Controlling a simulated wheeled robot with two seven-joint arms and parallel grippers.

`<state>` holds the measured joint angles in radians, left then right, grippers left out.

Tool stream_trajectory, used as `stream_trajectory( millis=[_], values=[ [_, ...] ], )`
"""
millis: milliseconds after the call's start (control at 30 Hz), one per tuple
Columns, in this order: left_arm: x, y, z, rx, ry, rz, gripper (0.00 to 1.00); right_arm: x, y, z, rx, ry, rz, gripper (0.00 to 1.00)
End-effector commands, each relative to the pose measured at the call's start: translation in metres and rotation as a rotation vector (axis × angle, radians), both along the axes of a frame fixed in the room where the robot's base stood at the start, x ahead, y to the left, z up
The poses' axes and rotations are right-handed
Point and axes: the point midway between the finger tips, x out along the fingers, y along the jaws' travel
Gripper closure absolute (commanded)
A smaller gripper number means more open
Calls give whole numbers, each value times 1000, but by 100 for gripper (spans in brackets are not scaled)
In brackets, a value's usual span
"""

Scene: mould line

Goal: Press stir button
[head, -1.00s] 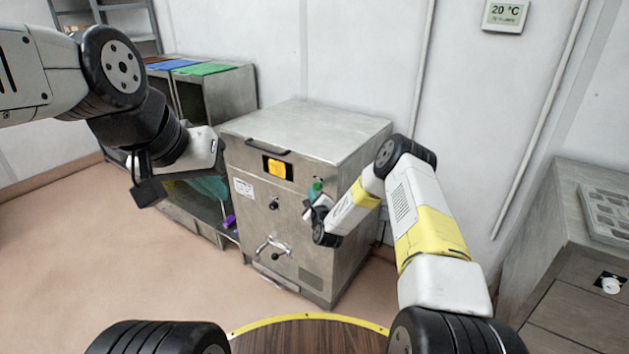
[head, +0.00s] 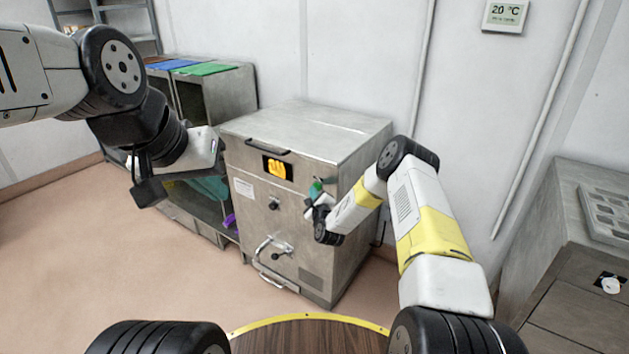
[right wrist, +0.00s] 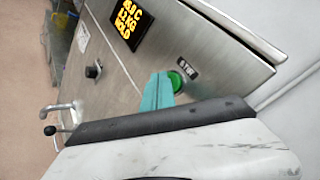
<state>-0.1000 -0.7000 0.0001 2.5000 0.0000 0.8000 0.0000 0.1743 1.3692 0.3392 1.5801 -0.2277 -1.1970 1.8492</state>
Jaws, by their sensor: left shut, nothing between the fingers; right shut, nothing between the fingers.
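The stir button (right wrist: 180,80) is a round bright green button beside a small dark label (right wrist: 187,67) on the metal machine's front (head: 245,205). My right gripper (right wrist: 160,80) is shut and empty. Its teal fingers overlap the button's left edge in the right wrist view; I cannot tell whether they touch it. In the head view the right gripper (head: 316,190) is at the upper right of the machine's front, partly hiding the button area. My left gripper (head: 207,150) is shut, held out left of the machine, its fingertips hard to make out.
The machine has an orange display (head: 276,168), a black knob (head: 274,203) and a metal handle (head: 270,262). Shelving with coloured tops (head: 205,69) stands to the left. A metal cabinet (head: 560,260) stands at the right. The floor at left is clear.

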Motion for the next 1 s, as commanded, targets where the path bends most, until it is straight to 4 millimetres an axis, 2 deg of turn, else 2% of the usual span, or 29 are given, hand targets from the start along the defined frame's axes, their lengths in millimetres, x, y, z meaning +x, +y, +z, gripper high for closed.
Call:
stream_trajectory(
  millis=[1000],
  values=[
    [0, 0, 0, 0, 0, 0, 100, 6, -5, -1, 0, 1, 0, 100]
  ],
)
